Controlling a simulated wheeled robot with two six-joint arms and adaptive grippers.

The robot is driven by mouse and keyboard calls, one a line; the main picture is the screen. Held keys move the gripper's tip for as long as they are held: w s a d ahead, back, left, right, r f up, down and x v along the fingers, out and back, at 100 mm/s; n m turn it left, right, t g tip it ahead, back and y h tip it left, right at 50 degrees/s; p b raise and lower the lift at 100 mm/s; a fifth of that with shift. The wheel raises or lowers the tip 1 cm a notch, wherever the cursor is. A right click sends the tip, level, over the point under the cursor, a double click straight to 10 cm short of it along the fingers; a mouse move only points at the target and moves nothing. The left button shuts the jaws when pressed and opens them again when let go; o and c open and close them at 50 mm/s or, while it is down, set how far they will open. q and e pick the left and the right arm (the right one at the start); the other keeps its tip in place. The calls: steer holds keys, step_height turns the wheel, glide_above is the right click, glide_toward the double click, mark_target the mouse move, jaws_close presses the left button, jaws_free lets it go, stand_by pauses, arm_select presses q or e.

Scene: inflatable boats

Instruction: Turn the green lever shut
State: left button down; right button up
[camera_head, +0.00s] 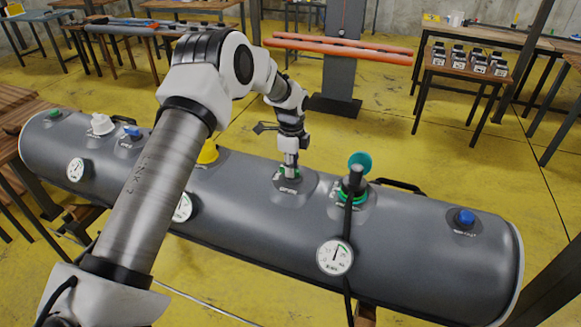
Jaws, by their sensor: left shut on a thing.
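A long grey inflatable tube (420,245) lies across the view with several valves and gauges along its top. My left gripper (290,168) points down onto a valve near the tube's middle and is shut on the green lever (290,173) there. The fingers hide most of this lever, so its angle cannot be told. To its right, a black hose with a round green knob (360,162) stands on another green-ringed valve (352,192). My right gripper is out of view.
A white gauge (335,257), a blue cap (466,217) and a yellow fitting (208,152) sit on the tube. Orange rolls (340,48) lie behind. A small table (462,72) with dark items stands at the back right. Yellow floor between is clear.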

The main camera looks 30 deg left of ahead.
arm_select(q)
steer(key=shift+s+d+f, duration=0.1)
steer(key=shift+f, duration=0.1)
steer(key=c, duration=1.3)
jaws_free()
steer(key=shift+o, duration=0.9)
steer(key=shift+w+d+r, duration=0.1)
steer(key=shift+w+d, duration=0.05)
steer(key=shift+w, duration=0.05)
steer(key=shift+r, duration=0.4)
step_height(320, 180, up, 11)
